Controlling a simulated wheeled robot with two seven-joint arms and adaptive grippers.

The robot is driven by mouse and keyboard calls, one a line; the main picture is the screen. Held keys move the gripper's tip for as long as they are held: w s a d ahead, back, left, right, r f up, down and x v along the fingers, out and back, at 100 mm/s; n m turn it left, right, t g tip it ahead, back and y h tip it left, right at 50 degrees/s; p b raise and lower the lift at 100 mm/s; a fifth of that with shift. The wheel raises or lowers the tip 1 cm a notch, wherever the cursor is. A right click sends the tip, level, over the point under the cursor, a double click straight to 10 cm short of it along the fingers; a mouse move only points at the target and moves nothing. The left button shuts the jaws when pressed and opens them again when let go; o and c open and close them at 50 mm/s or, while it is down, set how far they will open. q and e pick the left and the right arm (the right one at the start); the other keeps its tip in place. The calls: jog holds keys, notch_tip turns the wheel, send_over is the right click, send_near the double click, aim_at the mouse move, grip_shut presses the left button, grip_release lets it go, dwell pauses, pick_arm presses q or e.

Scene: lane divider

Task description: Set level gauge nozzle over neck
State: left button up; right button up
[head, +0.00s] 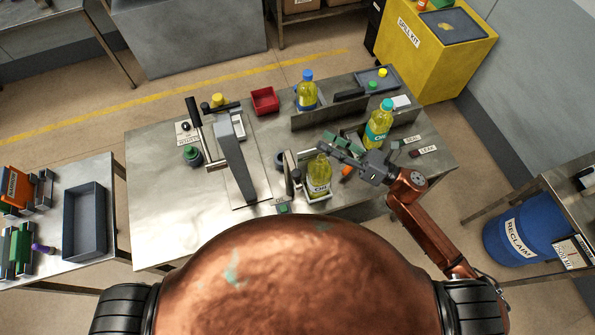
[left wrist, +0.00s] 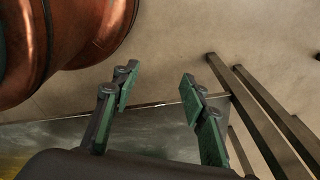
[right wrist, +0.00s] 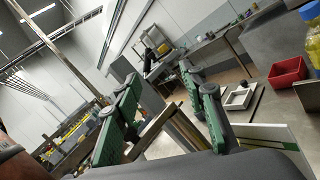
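A bottle of yellow-green liquid (head: 319,178) stands at the front of the bench, by a small stand with a pale upright (head: 291,168), which looks like the level gauge. I cannot make out the nozzle or whether it sits over the bottle's neck. My right gripper (head: 335,148) reaches in from the right, close to the bottle's top. In the right wrist view its fingers (right wrist: 168,100) are apart, with a metal post (right wrist: 178,130) showing between them; contact is unclear. My left gripper (left wrist: 158,90) is open and empty near a bench edge; it is hidden in the head view.
A blue-capped bottle (head: 307,94) stands behind a low metal divider (head: 330,113). A green-capped bottle (head: 378,128) stands near my right arm. A lever press (head: 236,160) stands to the left, with a red bin (head: 264,100) behind. The bench's left front is clear.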

aim_at(300, 172)
jog(key=s+a+f+n+g, duration=0.2)
jog(key=s+f+n+g, duration=0.2)
jog(key=s+n+g, duration=0.5)
jog(key=shift+n, duration=0.7)
jog(key=a+p, duration=0.1)
jog(key=a, duration=0.1)
jog(key=a+p, duration=0.1)
jog(key=a, duration=0.1)
jog(key=w+a+p, duration=0.1)
jog(key=a, duration=0.1)
jog(key=shift+w+a+r, duration=0.1)
jog(key=shift+a+r, duration=0.1)
jog(key=shift+a+f+p, duration=0.15)
jog(key=shift+a+p, duration=0.2)
jog(key=shift+a, duration=0.2)
pick_arm(q)
jog(key=r, duration=0.1)
jog(key=s+r, duration=0.1)
jog(key=r, duration=0.1)
jog(key=shift+r, duration=0.3)
jog(key=shift+w, duration=0.1)
pick_arm(e)
jog(key=shift+c, duration=0.5)
grip_shut()
